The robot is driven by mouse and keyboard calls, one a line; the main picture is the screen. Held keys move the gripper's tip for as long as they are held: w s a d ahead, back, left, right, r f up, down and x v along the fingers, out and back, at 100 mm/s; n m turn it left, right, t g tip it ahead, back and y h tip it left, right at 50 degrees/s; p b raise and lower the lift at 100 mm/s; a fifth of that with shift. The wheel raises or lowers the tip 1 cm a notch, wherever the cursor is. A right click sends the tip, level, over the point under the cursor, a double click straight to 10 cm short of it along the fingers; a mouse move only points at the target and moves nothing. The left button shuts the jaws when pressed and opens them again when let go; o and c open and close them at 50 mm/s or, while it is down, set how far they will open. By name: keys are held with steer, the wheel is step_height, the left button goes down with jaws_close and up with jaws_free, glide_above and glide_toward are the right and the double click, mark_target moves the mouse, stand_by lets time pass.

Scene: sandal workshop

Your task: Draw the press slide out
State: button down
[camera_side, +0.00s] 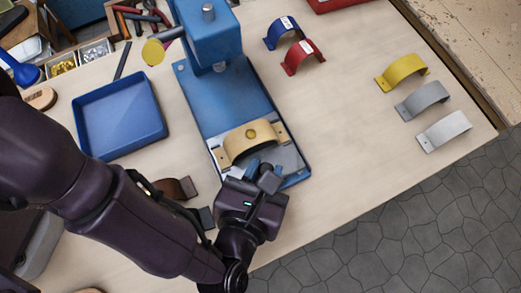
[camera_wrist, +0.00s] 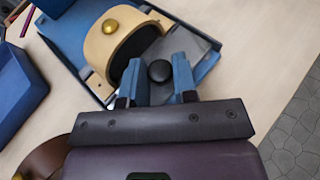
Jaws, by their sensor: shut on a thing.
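The blue press (camera_side: 208,35) stands on a long blue base (camera_side: 215,95). Its grey slide plate (camera_side: 288,160) lies at the near end of the base, clear of the press head, and also shows in the wrist view (camera_wrist: 195,47). A tan arched strap (camera_side: 240,146) with a brass stud (camera_wrist: 110,26) sits on the slide. My gripper (camera_side: 262,172) is at the slide's near end. In the wrist view its blue fingers are shut on the slide's round black knob (camera_wrist: 160,71), one on each side. The knob is hidden in the side view.
A blue tray (camera_side: 120,115) stands left of the press, and a brown strap (camera_side: 176,188) lies beside my arm. Blue (camera_side: 283,33) and red (camera_side: 303,57) arches stand to the right, with yellow (camera_side: 403,72) and grey (camera_side: 422,100) ones further off. The table's front right is bare.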

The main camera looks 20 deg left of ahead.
steer(key=shift+s+d, duration=0.3)
steer(key=c, duration=1.1)
jaws_free()
steer(key=shift+o, duration=0.8)
steer(key=shift+w+a, duration=0.1)
steer(key=v, duration=1.3)
steer(key=shift+a+r, duration=0.1)
